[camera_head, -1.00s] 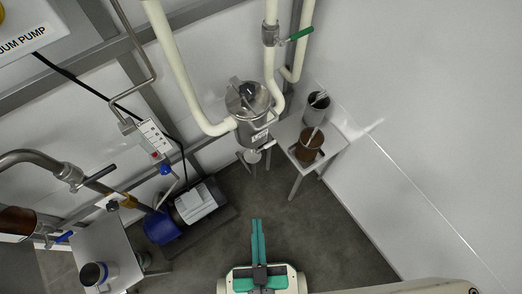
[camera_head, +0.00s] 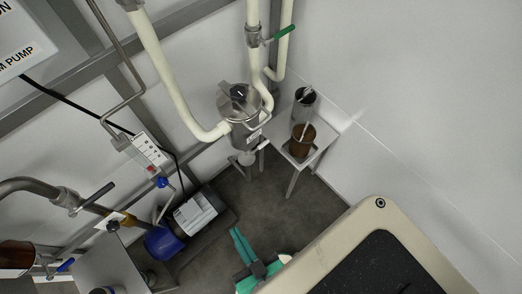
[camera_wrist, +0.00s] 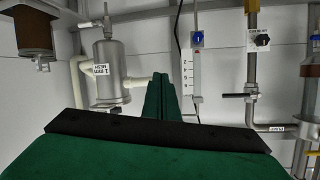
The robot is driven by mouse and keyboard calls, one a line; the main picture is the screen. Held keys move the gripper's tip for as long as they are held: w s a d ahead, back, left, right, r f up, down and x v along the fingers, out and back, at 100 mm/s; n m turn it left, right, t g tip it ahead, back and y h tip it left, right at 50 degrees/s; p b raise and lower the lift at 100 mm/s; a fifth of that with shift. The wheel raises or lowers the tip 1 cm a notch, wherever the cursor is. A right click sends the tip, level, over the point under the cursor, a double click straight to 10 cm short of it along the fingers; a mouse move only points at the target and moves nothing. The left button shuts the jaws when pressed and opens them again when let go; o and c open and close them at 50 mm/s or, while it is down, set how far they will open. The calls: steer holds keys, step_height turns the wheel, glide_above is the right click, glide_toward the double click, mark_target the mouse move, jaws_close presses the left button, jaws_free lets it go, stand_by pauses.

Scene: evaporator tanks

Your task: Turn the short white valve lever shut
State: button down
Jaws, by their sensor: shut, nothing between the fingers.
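The short white valve lever (camera_head: 265,143) shows beneath the steel canister (camera_head: 240,103), near the back corner. In the wrist view, which appears upside down, a white lever (camera_wrist: 88,25) sticks out sideways at the top, by the narrow end of the canister (camera_wrist: 108,70). My gripper (camera_head: 234,232) is low in the head view, above the floor and in front of the canister, well apart from the lever. Its green fingers (camera_wrist: 157,78) are together and empty in the wrist view. The fingers hide part of the wall behind them.
A small table (camera_head: 318,143) with a brown pot (camera_head: 302,138) stands right of the canister. A blue and grey pump (camera_head: 163,241) stands on the floor at left. A pipe valve with a green handle (camera_head: 286,33) is above. My pale arm link covers the lower right.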

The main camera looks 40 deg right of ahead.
steer(key=w+d+f+m+g+h, duration=0.1)
steer(key=w+d+f+m+g, duration=0.1)
steer(key=d+f+m, duration=0.35)
steer(key=w+d+f+m+g+h, duration=0.1)
steer(key=w+d+f+m, duration=0.2)
steer(key=f+m, duration=0.45)
steer(key=m+y, duration=0.5)
steer(key=m, duration=1.4)
glide_toward(260, 147)
step_height(260, 147, down, 2)
steer(key=s+d, duration=0.2)
steer(key=x, duration=0.9)
steer(key=shift+w+f+t, duration=0.2)
steer(key=shift+f+t, duration=0.05)
steer(key=shift+t, duration=0.15)
steer(key=shift+d, duration=0.1)
